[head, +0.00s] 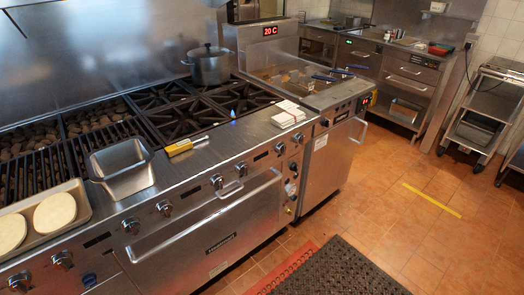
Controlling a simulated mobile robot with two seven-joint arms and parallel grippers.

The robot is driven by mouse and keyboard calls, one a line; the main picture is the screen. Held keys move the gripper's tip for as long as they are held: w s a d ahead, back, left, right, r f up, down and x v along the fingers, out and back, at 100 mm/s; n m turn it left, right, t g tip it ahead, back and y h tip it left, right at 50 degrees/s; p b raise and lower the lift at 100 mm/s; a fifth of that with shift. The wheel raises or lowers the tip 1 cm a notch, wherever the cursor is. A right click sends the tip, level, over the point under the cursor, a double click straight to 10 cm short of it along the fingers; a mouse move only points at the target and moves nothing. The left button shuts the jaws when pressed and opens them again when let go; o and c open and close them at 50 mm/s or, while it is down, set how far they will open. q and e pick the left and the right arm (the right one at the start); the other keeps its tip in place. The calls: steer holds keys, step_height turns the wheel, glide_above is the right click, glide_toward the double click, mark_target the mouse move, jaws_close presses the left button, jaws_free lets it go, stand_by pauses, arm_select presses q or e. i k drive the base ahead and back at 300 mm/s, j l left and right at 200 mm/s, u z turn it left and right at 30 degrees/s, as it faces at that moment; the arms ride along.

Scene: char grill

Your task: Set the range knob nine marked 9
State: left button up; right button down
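The steel range (190,195) runs diagonally from the lower left to the middle. Several round knobs sit along its front panel, including one at the far left (62,260), one left of centre (164,208), one at the middle (216,181) and one near the right end (297,138). The number marks are too small to read, so I cannot tell which knob is nine. A small blue flame (233,114) shows at the right burners. Neither of my grippers is in view.
A steel pan (122,168), a yellow-handled tool (186,145) and white cards (287,113) lie along the front ledge. A lidded pot (209,66) stands at the back. A fryer (330,160) adjoins on the right.

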mark_target(281, 148)
steer(key=i+l+u, duration=0.15)
steer(key=l+u, duration=0.25)
steer(key=i+l+u, duration=0.15)
steer(key=u, duration=0.25)
steer(key=i+l+u, duration=0.15)
steer(key=l, duration=0.35)
steer(key=l+u, duration=0.15)
steer(key=l, duration=0.3)
steer(key=i+l+u, duration=0.1)
steer(key=l, duration=1.15)
steer(key=i+l+u, duration=0.1)
steer(key=l, duration=1.2)
